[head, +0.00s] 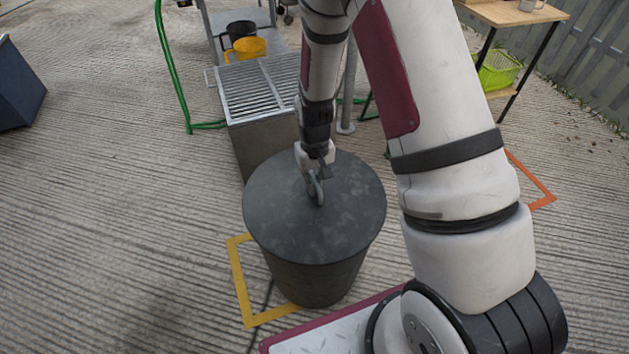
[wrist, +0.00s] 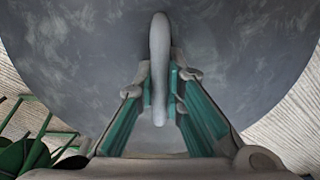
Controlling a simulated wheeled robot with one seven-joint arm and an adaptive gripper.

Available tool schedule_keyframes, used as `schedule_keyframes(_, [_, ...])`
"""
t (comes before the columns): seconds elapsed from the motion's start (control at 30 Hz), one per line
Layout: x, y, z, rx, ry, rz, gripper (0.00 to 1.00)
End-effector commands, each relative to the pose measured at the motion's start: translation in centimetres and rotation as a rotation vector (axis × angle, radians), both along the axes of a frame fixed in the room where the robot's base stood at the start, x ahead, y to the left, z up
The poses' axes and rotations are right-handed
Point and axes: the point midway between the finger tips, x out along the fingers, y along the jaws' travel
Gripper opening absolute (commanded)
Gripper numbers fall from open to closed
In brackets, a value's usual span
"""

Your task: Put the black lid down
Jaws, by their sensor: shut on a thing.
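The black lid (head: 353,205) is a round dark disc with a curved handle (wrist: 159,50) at its middle. It lies over the top of a dark tapered bin (head: 318,282) on the ground; whether it touches the rim all round I cannot tell. My gripper (head: 316,188) is above the lid, with its fingers closed on the handle from both sides. In the wrist view the lid (wrist: 75,60) fills most of the picture, and my gripper (wrist: 160,88) shows with the handle between its fingertips. The bin is hidden there.
A yellow corner marking (head: 238,280) lies on the ground by the bin. Open concrete lies left.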

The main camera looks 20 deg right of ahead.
Motion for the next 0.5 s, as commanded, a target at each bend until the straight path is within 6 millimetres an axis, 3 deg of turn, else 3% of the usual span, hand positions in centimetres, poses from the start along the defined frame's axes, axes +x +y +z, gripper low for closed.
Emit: schedule_keyframes(0.5, [0.04, 0.00, -0.70, 0.000, 0.000, 0.000, 0.00])
